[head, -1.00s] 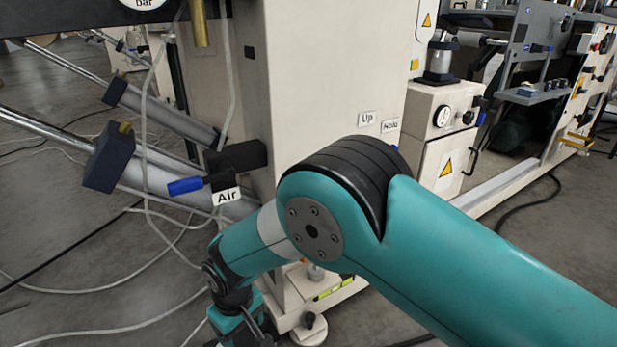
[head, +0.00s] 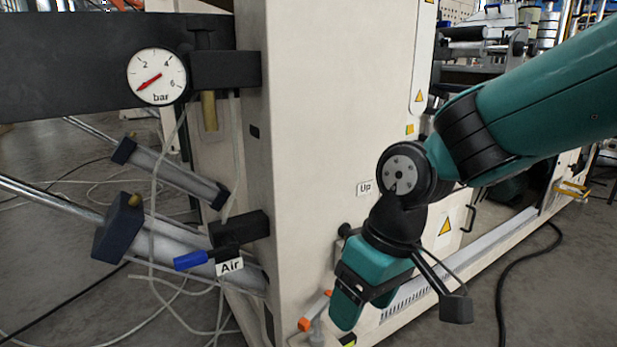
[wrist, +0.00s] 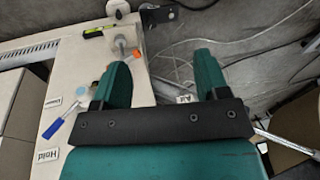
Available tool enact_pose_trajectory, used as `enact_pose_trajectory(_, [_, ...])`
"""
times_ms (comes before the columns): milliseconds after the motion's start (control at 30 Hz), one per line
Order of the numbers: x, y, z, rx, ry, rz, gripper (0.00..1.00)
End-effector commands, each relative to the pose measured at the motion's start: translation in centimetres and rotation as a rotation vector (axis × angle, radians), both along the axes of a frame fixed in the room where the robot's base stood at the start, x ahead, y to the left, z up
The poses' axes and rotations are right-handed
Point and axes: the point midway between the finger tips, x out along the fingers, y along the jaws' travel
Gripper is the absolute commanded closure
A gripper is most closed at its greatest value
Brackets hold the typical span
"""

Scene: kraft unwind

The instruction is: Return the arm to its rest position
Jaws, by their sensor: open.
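My gripper (head: 362,302) hangs from my teal arm right of the middle in the head view, in front of the cream machine cabinet (head: 310,120). It points down and to the left. In the wrist view both teal fingers of my gripper (wrist: 162,68) stand wide apart with nothing between them. The cabinet's side with its levers lies to the left and beyond the fingers there.
A pressure gauge (head: 157,77), a blue-handled valve (head: 190,262) labelled Air and cylinders (head: 160,240) are on the left. An orange-handled part (head: 315,310) is low near my gripper. A blue-handled lever (wrist: 62,125) shows in the wrist view. Loose hoses cross the floor.

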Motion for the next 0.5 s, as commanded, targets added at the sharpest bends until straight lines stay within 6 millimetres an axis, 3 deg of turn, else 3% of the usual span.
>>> enact_pose_trajectory(33, [-1.6, -1.7, 2.0, 0.018, -0.006, -0.018, 0.32])
enact_pose_trajectory(200, [-6.2, -5.2, 4.8, 0.063, -0.012, -0.050, 0.32])
enact_pose_trajectory(433, [-11.6, -8.0, 6.4, 0.107, -0.024, -0.082, 0.32])
enact_pose_trajectory(500, [-11.6, -8.0, 8.6, 0.106, -0.021, -0.079, 0.32])
